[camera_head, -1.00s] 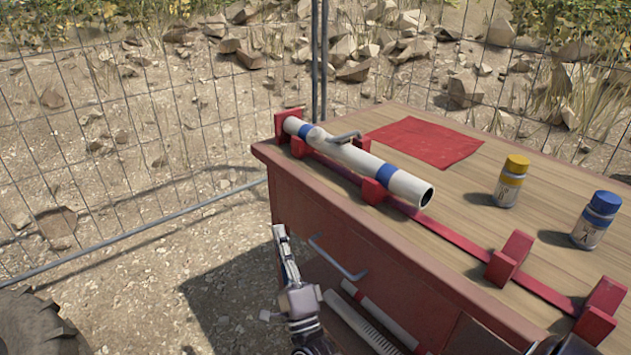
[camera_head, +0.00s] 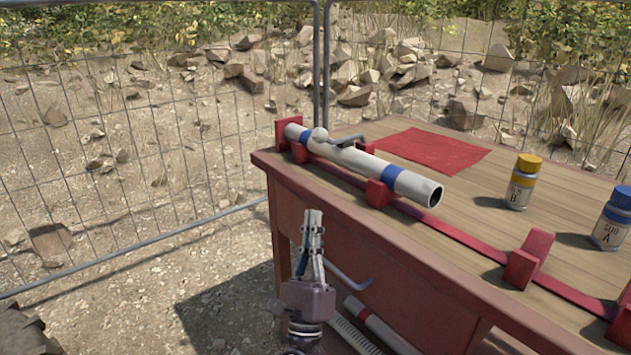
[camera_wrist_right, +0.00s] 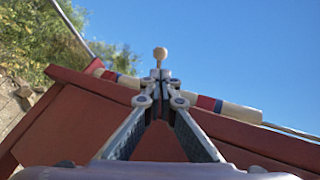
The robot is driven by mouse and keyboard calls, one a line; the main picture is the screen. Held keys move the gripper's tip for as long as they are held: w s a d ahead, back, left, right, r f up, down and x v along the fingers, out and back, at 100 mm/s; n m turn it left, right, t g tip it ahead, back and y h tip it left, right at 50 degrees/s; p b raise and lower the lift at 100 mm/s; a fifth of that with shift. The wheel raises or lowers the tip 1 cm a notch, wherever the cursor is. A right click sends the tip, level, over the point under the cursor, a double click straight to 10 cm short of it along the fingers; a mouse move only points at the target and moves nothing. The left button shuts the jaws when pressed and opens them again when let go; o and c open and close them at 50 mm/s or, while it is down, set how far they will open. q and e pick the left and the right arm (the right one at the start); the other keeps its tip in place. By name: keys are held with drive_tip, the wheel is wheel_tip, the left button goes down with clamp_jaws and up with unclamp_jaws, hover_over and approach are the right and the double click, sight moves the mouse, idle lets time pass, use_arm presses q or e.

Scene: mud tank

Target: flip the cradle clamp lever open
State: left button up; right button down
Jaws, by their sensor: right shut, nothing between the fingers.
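A white tube (camera_head: 413,185) with blue bands lies in red cradle blocks (camera_head: 378,193) along the left edge of the wooden table. A grey clamp lever (camera_head: 346,141) lies across its top, beside a pale round knob (camera_head: 319,135). My right gripper (camera_head: 313,216) is shut and empty, pointing up in front of the table's near side, below and apart from the lever. In the right wrist view, its fingertips (camera_wrist_right: 157,76) overlap the line of the tube (camera_wrist_right: 238,111), with a pale knob (camera_wrist_right: 160,54) showing just above them. My left gripper is not in view.
A red cloth (camera_head: 432,150) lies flat behind the tube. A yellow-capped bottle (camera_head: 521,188) and a blue-capped bottle (camera_head: 610,228) stand at the right. A handle (camera_head: 350,282) sticks out from the table's near side. Wire fencing (camera_head: 130,140) runs behind.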

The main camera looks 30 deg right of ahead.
sight(318, 142)
drive_tip(key=x, duration=1.2)
drive_tip(key=shift+r, duration=0.1)
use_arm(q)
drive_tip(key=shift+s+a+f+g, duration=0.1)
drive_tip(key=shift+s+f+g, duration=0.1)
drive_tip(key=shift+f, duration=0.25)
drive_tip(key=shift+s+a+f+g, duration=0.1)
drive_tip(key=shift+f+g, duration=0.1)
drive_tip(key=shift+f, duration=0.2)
use_arm(e)
drive_tip(key=shift+w+d+r, duration=0.3)
drive_tip(key=shift+w+r, duration=0.1)
drive_tip(key=shift+r, duration=0.1)
